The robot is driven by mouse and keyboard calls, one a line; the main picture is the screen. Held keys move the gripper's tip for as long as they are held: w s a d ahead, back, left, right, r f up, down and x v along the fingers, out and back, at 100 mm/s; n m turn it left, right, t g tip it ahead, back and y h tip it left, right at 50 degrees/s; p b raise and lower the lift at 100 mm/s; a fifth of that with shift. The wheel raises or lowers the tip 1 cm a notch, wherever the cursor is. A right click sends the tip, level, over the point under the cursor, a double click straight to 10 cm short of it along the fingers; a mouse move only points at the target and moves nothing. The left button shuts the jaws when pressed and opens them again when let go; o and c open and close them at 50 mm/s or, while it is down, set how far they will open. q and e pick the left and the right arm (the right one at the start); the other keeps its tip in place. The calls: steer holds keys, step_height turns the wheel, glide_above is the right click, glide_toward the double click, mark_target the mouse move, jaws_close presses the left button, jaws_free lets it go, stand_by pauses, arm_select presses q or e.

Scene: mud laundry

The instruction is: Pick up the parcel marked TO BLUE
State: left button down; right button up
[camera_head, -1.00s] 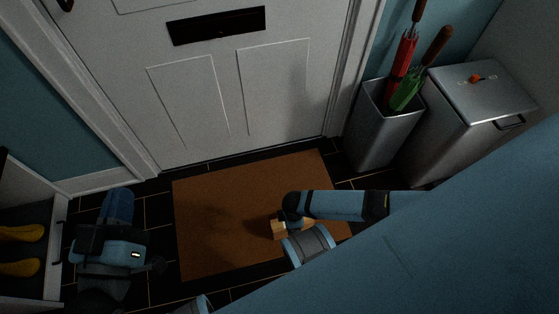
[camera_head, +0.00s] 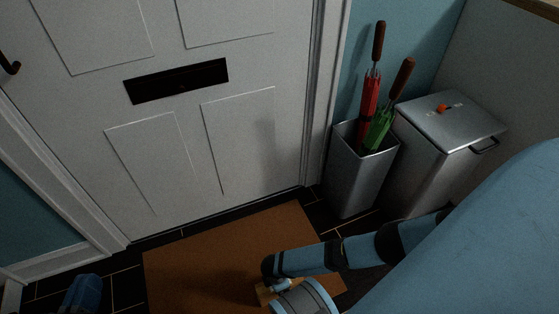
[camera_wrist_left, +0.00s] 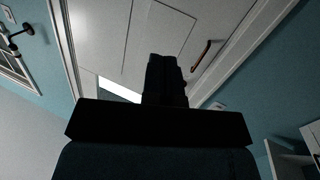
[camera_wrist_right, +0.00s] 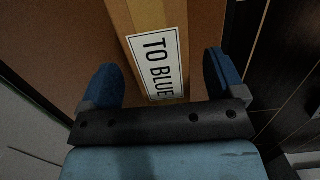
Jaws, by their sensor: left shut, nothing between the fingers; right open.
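The parcel is a tan box with a white label reading TO BLUE, seen close in the right wrist view (camera_wrist_right: 158,62). In the head view a small tan part of it (camera_head: 264,294) shows on the brown doormat (camera_head: 220,250), mostly hidden by my right arm. My right gripper (camera_wrist_right: 161,82) is open, with its blue fingers to either side of the parcel and visible gaps between. My left gripper (camera_wrist_left: 166,78) is shut and empty in the left wrist view, away from the parcel. Only a blue part of my left arm shows at the head view's lower left.
A white door with a black letter slot (camera_head: 176,81) stands behind the mat. A metal bin (camera_head: 361,176) holding red and green umbrellas and a lidded metal box (camera_head: 430,160) stand at the right. Dark tiles surround the mat.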

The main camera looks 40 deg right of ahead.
step_height(320, 180, down, 4)
steer(key=shift+d+r+b, duration=0.1)
steer(key=shift+r+b, duration=0.1)
steer(key=shift+b, duration=0.65)
arm_select(q)
steer(key=shift+w+a+r+m+t, duration=0.15)
steer(key=shift+w+a+m+t, duration=0.25)
steer(key=shift+w+m, duration=0.35)
steer(key=shift+s, duration=0.1)
arm_select(e)
steer(key=shift+r, duration=0.1)
steer(key=c, duration=1.2)
steer(key=shift+c, duration=0.2)
arm_select(q)
steer(key=shift+r, duration=0.1)
arm_select(e)
steer(key=shift+r, duration=0.1)
